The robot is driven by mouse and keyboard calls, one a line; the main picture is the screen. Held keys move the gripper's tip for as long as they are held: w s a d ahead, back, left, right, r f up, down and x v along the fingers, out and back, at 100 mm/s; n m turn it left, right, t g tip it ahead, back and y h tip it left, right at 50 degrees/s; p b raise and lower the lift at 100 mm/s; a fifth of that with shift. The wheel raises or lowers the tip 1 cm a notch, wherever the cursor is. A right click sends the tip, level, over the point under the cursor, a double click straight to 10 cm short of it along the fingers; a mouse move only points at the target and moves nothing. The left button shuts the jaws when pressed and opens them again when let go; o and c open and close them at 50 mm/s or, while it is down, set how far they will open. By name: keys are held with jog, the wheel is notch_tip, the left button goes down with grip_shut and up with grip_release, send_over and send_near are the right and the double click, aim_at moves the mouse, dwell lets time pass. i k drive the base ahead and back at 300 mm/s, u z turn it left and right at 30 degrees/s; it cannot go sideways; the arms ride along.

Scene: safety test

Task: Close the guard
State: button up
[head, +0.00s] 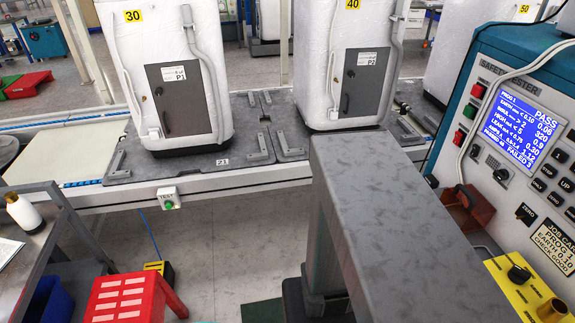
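No part that I can clearly identify as the guard shows in the head view. A long grey mottled beam or housing (400,215) runs from the centre to the bottom right; I cannot tell what it is. A white wrapped unit marked 30 (140,50) stands upright on a dark pallet (120,168), its grey door panel P1 (183,100) shut. Another wrapped unit marked 40 (340,30) stands to its right, its panel P2 (362,85) shut. My gripper is not in view.
A teal-edged safety tester (480,60) with a lit blue screen (517,126) fills the right. A yellow control panel (505,300) is below it. A green-button test box (168,198) is on the conveyor's front. A red step stool (130,300) stands lower left. Clear floor (235,245) lies centrally.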

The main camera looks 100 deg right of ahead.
aim_at(479, 212)
jog(key=u, duration=0.8)
jog(key=k, duration=0.15)
jog(key=z, duration=2.5)
jog(key=k, duration=0.15)
jog(key=z, duration=2.4)
jog(key=k, duration=0.35)
jog(key=z, duration=0.9)
